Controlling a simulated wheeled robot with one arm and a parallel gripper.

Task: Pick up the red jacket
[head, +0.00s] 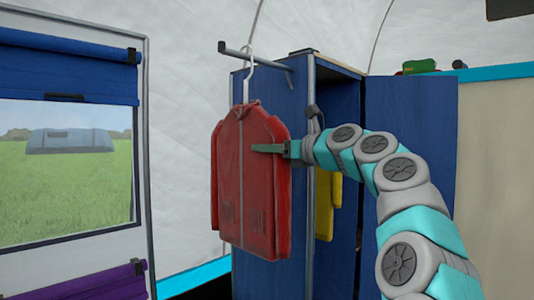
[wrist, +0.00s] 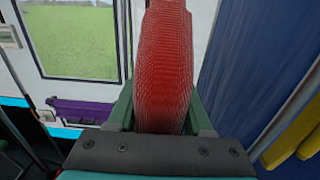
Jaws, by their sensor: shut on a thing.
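The red jacket (head: 240,185) hangs on a white hanger (head: 250,70) from a dark rail (head: 250,55) at the side of a blue wardrobe. My gripper (head: 268,148) reaches in from the right and is shut on the jacket's right side, at about chest height. In the wrist view the red jacket (wrist: 165,70) stands edge-on between the two green fingers of my gripper (wrist: 160,115). The far finger is hidden behind the jacket in the head view.
The blue wardrobe (head: 285,100) stands right behind the jacket, with its door (head: 410,150) open. A yellow garment (head: 325,205) hangs inside. A window (head: 65,165) with a rolled blue blind is at left. The space left of the jacket is clear.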

